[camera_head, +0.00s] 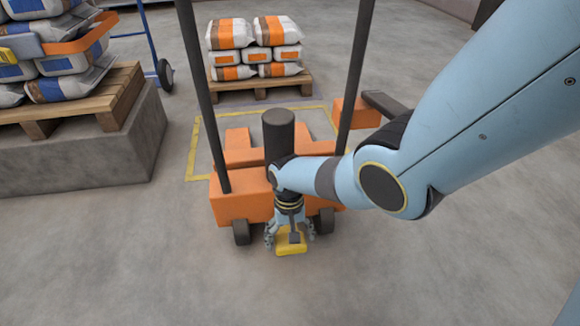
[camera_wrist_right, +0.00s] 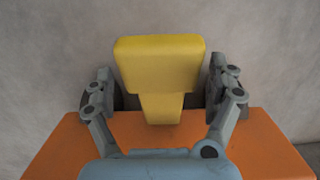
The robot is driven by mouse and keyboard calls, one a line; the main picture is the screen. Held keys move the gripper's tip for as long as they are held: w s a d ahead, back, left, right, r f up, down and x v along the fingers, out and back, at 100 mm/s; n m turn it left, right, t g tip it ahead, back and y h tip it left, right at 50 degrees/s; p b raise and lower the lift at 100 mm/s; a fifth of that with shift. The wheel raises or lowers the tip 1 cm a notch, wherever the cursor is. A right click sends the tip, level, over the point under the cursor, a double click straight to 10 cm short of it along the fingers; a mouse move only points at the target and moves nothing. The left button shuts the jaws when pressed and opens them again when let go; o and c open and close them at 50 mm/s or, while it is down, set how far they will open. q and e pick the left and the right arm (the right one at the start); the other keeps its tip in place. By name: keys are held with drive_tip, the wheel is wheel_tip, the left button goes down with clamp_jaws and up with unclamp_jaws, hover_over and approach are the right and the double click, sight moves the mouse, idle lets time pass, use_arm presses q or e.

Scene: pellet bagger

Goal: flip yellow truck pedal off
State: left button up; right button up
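The yellow pedal (camera_head: 291,243) sticks out low at the near side of the orange pallet truck (camera_head: 228,207). In the right wrist view the pedal (camera_wrist_right: 160,65) shows as a wide yellow pad on a narrower yellow stem, in front of the truck's orange body (camera_wrist_right: 75,150). My right gripper (camera_head: 290,238) reaches down over the pedal. In the wrist view its two fingers (camera_wrist_right: 162,88) stand apart, one on each side of the pedal, with a gap to the pad on both sides. My left gripper is not in view.
At the left, more bags (camera_head: 70,85) lie on a wooden pallet on a concrete block (camera_head: 90,160). Dark posts rise from the truck. The near floor is clear.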

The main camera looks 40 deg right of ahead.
drive_tip(key=shift+o, duration=0.5)
drive_tip(key=shift+s+a+f, duration=0.1)
drive_tip(key=shift+s, duration=0.05)
wheel_tip(320, 180, up, 12)
drive_tip(key=w, duration=0.1)
drive_tip(key=shift+d, duration=0.3)
